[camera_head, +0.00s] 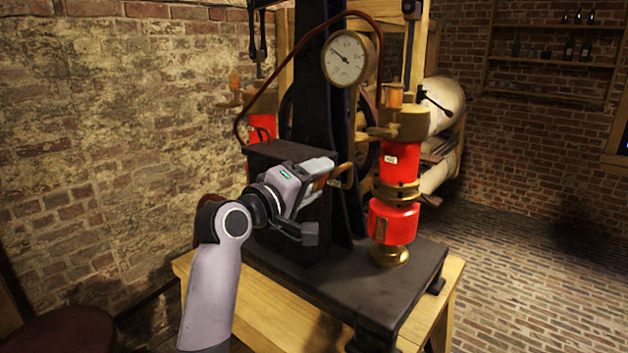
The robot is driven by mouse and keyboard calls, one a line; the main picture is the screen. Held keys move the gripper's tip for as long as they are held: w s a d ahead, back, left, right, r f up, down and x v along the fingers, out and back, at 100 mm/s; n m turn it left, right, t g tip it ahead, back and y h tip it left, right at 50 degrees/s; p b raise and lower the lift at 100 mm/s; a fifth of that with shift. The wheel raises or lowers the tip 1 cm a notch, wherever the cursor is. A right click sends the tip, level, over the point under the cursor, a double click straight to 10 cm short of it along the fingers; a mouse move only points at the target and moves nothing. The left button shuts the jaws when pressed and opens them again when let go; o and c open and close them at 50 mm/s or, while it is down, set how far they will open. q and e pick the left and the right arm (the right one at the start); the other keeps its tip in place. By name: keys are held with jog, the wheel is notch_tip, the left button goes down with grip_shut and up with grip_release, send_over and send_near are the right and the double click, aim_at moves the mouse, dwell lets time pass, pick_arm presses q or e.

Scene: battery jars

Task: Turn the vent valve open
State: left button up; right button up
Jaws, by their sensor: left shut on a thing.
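My left gripper (321,177) reaches in from the left at the dark metal box on the machine's base. Its fingers are shut on a small orange-red part (320,183), which I take to be the vent valve's handle. Most of that part is hidden by the fingers, so I cannot tell how far the valve is turned. My right gripper is not in view.
A round dial gauge (350,59) hangs above on the dark column. A red jar (393,222) with brass fittings stands right of the gripper on the black base plate (405,285). Another red jar (262,127) is behind the box. A wooden bench (262,325) carries everything.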

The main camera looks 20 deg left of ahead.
pick_arm(q)
jog(key=shift+n, duration=2.3)
jog(key=o, duration=1)
jog(key=shift+o, duration=0.2)
jog(key=shift+s+a+f, duration=0.1)
jog(key=b+v, duration=0.1)
jog(key=v, duration=0.6)
